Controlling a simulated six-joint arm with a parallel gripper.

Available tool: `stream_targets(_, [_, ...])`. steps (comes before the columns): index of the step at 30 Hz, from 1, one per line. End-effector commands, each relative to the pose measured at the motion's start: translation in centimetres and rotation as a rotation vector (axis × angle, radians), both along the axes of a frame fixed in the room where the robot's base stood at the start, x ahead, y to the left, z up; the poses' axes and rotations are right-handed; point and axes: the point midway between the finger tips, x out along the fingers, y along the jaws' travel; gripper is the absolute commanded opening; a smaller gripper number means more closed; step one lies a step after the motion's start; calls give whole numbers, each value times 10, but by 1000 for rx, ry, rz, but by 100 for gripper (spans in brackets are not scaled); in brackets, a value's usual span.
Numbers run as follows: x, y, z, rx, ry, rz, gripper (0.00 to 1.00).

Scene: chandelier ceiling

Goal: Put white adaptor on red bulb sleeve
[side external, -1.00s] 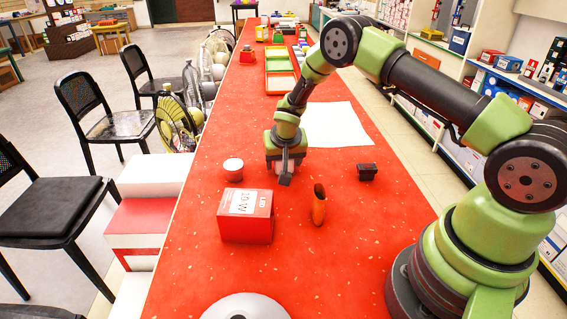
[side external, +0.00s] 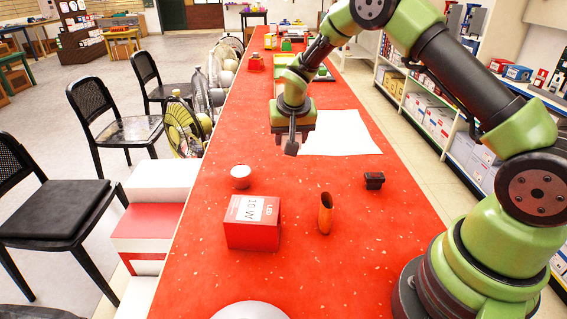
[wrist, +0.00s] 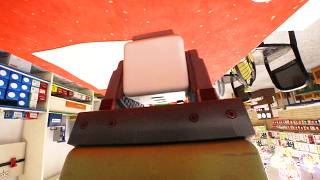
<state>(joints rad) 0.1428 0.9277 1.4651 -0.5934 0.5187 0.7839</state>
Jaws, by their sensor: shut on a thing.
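My gripper (side external: 291,146) is in the air above the red table, beyond the box and left of the white sheet's near edge. The wrist view shows my gripper (wrist: 158,85) shut on a white, round-cornered block, the white adaptor (wrist: 158,68). In the side view the adaptor is hidden behind the gripper.
A white-topped round pot (side external: 240,176) stands behind the sleeve. A white sheet (side external: 345,135) lies further back. A grey-white dome (side external: 250,311) is at the front edge.

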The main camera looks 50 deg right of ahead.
Motion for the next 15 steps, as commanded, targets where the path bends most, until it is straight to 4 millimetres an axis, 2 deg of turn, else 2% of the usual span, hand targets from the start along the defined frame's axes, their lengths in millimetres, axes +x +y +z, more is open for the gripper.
stream_targets(4, [-3, 33, 22, 7, 4, -2, 24])
stream_targets(7, [-11, 71, 36, 12, 12, -15, 24])
stream_targets(12, [-36, 132, 61, 11, 14, -55, 24])
stream_targets(15, [-52, 156, 73, 7, 8, -79, 24])
